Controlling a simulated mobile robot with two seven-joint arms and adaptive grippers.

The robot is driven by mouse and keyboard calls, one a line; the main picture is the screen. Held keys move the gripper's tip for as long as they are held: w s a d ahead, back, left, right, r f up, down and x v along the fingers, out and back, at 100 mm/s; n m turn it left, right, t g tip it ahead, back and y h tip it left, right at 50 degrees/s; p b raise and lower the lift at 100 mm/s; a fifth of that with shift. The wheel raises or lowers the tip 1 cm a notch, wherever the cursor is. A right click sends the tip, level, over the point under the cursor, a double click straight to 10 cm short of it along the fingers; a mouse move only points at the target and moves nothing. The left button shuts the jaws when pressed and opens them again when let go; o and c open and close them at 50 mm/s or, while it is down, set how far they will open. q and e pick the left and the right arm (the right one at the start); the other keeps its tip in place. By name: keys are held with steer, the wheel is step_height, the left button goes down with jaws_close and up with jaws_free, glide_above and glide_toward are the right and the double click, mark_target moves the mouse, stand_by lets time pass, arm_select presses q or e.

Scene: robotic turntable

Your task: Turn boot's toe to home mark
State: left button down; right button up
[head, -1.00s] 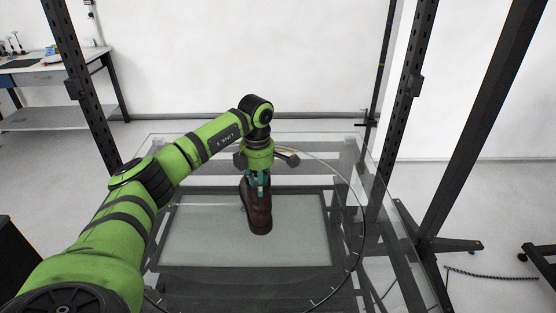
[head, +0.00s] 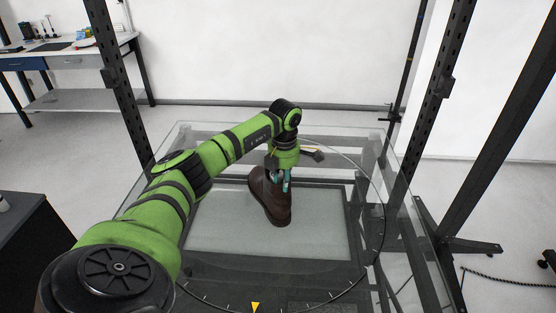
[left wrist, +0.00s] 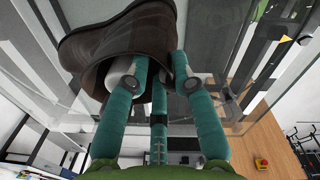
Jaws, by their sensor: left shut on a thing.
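A dark brown boot (head: 271,200) stands on the glass turntable (head: 372,265). Its toe end points toward the near side and slightly right in the head view. A yellow triangle mark (head: 255,307) sits at the near rim, below and left of the toe. My left gripper (head: 280,184) reaches down from above and is shut on the boot's upper part, its teal fingers at the opening. In the left wrist view, the boot (left wrist: 222,40) fills the top, and the left gripper's fingers (left wrist: 163,72) are at its rim. My right gripper is not in view.
Dark posts (head: 433,95) of a frame rise around the turntable. A workbench (head: 65,55) stands at the back left, and a dark cabinet (head: 40,245) is at the near left. Tick marks run along the glass disc's rim.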

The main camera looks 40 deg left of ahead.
arm_select(q)
steer(key=shift+w+d+n+b, duration=0.2)
steer(key=shift+w+n, duration=0.25)
steer(key=shift+w, duration=0.05)
steer(key=shift+w+d+n+b, duration=0.15)
steer(key=shift+w+n+b, duration=0.05)
steer(key=shift+w+n, duration=0.3)
steer(key=shift+w+d+n+b, duration=0.25)
steer(key=shift+w+n+b, duration=0.5)
steer(key=shift+w+n, duration=0.15)
steer(key=shift+f, duration=0.1)
steer(key=c, duration=1)
jaws_free()
steer(key=shift+o, duration=0.2)
steer(key=shift+f, duration=0.1)
step_height(320, 180, up, 12)
steer(key=shift+d, duration=0.2)
steer(key=shift+s, duration=0.1)
